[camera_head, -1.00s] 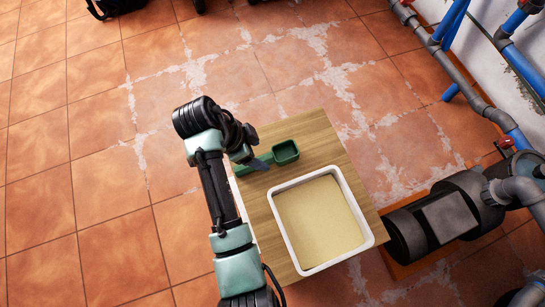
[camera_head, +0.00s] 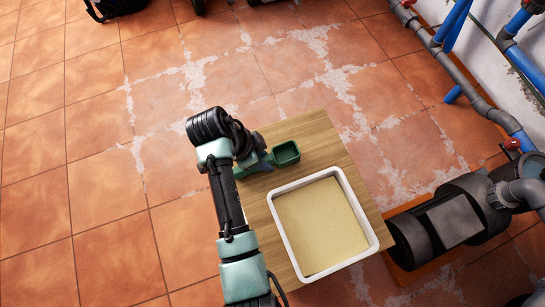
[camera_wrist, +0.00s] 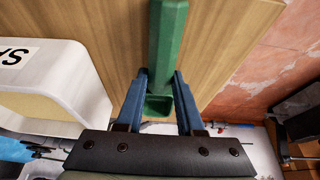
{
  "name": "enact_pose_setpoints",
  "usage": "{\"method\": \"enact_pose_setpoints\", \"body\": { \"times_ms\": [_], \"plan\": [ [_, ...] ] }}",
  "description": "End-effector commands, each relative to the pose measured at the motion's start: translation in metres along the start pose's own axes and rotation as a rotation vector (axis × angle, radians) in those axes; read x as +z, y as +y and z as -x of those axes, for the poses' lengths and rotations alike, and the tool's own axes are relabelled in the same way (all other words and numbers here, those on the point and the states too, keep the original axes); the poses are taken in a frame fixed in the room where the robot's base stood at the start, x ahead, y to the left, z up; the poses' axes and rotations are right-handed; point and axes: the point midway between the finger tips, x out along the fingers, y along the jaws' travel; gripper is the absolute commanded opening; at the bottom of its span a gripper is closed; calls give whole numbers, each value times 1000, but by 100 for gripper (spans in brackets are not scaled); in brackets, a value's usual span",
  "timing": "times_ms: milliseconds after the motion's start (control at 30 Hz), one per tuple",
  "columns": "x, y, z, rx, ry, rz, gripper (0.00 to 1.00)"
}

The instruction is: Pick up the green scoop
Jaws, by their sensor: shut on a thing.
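The green scoop (camera_head: 286,153) is near the far edge of a wooden tabletop, its square cup to the right of my gripper (camera_head: 264,161). In the wrist view its green handle (camera_wrist: 168,42) runs down from the top edge to between the two blue fingers. My gripper (camera_wrist: 160,77) is shut on that handle, one finger on each side. Whether the scoop is clear of the wood cannot be told.
A white tray (camera_head: 373,238) of pale sand-coloured material stands on the wooden tabletop (camera_head: 322,140), just nearer than the scoop. Dark pump equipment (camera_head: 450,222) and grey and blue pipes lie to the right.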

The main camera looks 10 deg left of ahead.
Motion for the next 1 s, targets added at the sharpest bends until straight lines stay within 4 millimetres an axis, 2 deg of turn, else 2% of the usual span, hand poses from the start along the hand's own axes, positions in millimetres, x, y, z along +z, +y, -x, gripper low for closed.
{"method": "enact_pose_setpoints", "body": {
  "times_ms": [367, 467, 800, 1000],
  "plan": [
    [-2, 0, 4, -2, 1, -1, 0],
    [-7, -1, 16, -3, 2, -1, 0],
    [-32, -1, 78, -3, 1, -2, 0],
    [-39, -1, 93, -1, 1, -1, 0]
  ]
}}
